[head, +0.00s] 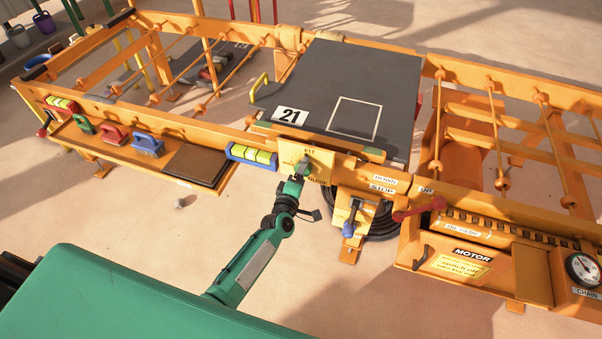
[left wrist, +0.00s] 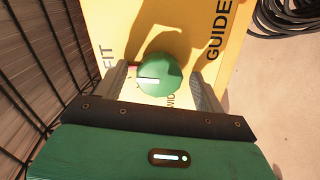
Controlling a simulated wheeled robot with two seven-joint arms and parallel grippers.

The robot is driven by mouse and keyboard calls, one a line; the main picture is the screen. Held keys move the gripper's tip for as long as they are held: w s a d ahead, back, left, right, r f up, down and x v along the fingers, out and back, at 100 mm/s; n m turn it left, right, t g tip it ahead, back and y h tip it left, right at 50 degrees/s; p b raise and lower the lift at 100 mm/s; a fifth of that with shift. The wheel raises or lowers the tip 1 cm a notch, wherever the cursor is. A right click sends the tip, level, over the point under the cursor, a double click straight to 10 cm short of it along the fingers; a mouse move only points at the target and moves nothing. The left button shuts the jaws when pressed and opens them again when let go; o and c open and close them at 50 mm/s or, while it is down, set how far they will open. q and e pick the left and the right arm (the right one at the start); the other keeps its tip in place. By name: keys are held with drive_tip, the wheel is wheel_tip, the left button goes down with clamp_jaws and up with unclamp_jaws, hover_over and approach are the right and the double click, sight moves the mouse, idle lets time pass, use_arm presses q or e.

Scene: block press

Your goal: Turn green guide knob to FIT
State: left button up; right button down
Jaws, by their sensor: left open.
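The green guide knob (left wrist: 160,74) is a round knob on a yellow plate (left wrist: 135,22). Its white pointer mark lies on its left side in the left wrist view. FIT is printed to the left of the knob, WIDE below it, partly hidden, and GUIDE at the right. My left gripper (left wrist: 161,88) is open, with one finger on each side of the knob; I cannot tell whether either touches it. In the head view my left gripper (head: 300,168) reaches the yellow plate (head: 318,157) and covers much of the knob. My right gripper is not in view.
A blue-handled lever (head: 350,222) and a coiled black hose (head: 385,222) are right of the plate. The grey board marked 21 (head: 345,85) lies behind. A red handle (head: 420,209) is further right.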

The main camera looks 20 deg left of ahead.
use_arm(q)
drive_tip(key=s, duration=1.4)
drive_tip(key=shift+a, duration=0.25)
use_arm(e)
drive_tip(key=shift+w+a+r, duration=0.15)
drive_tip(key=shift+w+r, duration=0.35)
use_arm(q)
drive_tip(key=shift+w, duration=0.1)
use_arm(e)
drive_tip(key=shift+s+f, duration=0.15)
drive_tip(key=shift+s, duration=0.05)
